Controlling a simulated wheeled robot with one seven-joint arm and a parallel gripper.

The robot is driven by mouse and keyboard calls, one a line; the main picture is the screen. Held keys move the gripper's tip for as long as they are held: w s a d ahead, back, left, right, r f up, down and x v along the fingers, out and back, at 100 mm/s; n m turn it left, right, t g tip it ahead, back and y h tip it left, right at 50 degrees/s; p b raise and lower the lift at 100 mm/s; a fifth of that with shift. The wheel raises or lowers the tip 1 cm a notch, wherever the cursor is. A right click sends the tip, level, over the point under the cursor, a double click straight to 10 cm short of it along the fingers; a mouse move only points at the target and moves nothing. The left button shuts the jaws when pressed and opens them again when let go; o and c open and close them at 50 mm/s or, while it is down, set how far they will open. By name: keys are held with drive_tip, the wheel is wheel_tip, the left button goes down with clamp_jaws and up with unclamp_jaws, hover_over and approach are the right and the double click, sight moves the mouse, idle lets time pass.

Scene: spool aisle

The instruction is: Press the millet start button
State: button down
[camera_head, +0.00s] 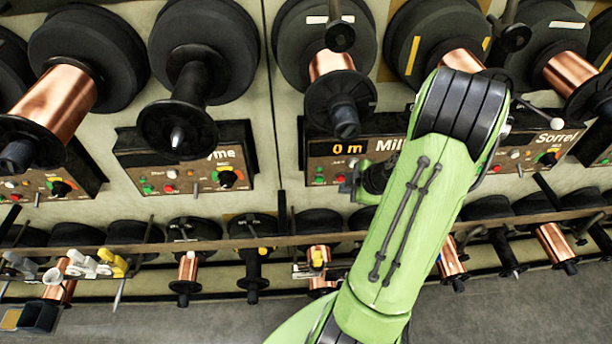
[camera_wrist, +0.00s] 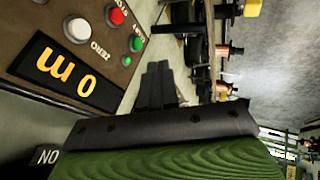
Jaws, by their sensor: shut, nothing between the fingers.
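The millet panel (camera_head: 322,151) is brown with a display reading "0 m" and the start of its name; my arm covers its right part. Its green start button (camera_head: 319,180) sits low on the left, beside a red stop button (camera_head: 337,180). In the wrist view the panel appears turned over, with the green button (camera_wrist: 137,43), the red button (camera_wrist: 115,16) and a white zero button (camera_wrist: 77,30). My gripper (camera_wrist: 157,68) is shut and empty, its fingertips close beside the green button in the picture. I cannot tell whether they touch the panel.
Large black spools (camera_head: 325,40) overhang the panel. A rail (camera_head: 215,244) with hooks and small spools runs below it. Thyme's panel (camera_head: 135,158) is to the left, Sorrel's (camera_head: 525,150) to the right. A smaller green light (camera_wrist: 126,61) is by the start button.

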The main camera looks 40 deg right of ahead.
sight(319, 179)
drive_tip(key=shift+a, duration=0.1)
drive_tip(key=w+f, duration=0.2)
drive_tip(key=w, duration=0.1)
drive_tip(key=w+d+f, duration=0.1)
drive_tip(key=w+f, duration=0.5)
drive_tip(key=shift+w+d, duration=0.1)
drive_tip(key=shift+d, duration=0.3)
